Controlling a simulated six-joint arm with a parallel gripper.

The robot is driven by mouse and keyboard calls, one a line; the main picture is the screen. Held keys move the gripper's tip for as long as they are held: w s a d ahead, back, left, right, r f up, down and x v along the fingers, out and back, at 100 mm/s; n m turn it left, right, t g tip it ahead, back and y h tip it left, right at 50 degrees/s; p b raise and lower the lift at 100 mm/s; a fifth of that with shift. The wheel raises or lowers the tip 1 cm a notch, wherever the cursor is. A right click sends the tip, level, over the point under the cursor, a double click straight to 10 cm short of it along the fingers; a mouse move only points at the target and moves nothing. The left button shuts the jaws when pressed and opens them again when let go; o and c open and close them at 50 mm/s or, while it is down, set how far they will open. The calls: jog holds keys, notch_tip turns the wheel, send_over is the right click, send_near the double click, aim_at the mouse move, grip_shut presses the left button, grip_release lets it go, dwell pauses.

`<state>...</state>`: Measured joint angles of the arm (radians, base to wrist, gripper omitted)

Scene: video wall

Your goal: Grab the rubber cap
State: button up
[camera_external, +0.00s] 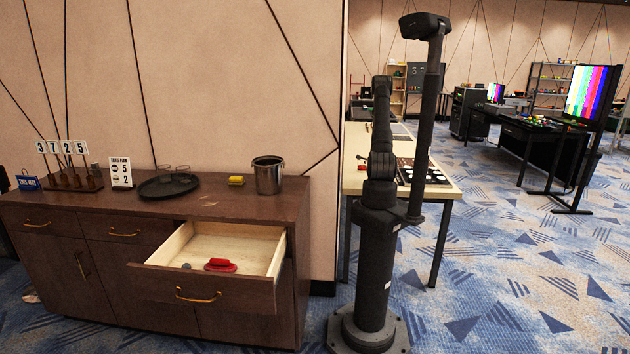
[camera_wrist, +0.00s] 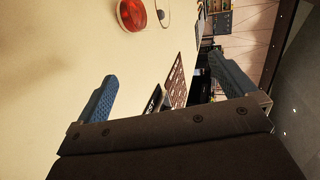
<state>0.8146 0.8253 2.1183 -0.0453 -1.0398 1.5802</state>
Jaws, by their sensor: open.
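My gripper (camera_wrist: 164,92) shows in the wrist view with its two blue ribbed fingers wide apart and nothing between them. It is over a pale tabletop (camera_wrist: 60,60). A round red, see-through-looking object (camera_wrist: 131,14) lies on that table beyond the fingers, near the top edge. I cannot tell whether it is the rubber cap. In the external view my arm stands beside the pale table, and the gripper is not clearly visible. A small grey round object (camera_external: 186,266) lies in the open drawer; it is too small to identify as the cap.
A dark wood cabinet (camera_external: 100,253) has its drawer (camera_external: 222,293) pulled out, with a red handled object (camera_external: 220,265) inside. A dark perforated board (camera_wrist: 174,82) lies on the pale table.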

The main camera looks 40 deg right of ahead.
jog(key=c, duration=1)
jog(key=shift+o, duration=0.2)
notch_tip(320, 180, up, 12)
jog(key=w+d+n+g+y, duration=0.7)
jog(key=w+d+n, duration=0.8)
jog(key=w, duration=0.5)
jog(key=shift+m+g+h, duration=0.6)
jog(key=shift+m+g, duration=0.1)
jog(key=x, duration=1)
jog(key=s+a+x, duration=0.1)
jog(key=x, duration=0.5)
jog(key=shift+s+f, duration=0.1)
jog(key=shift+f, duration=0.2)
jog(key=shift+x, duration=2.95)
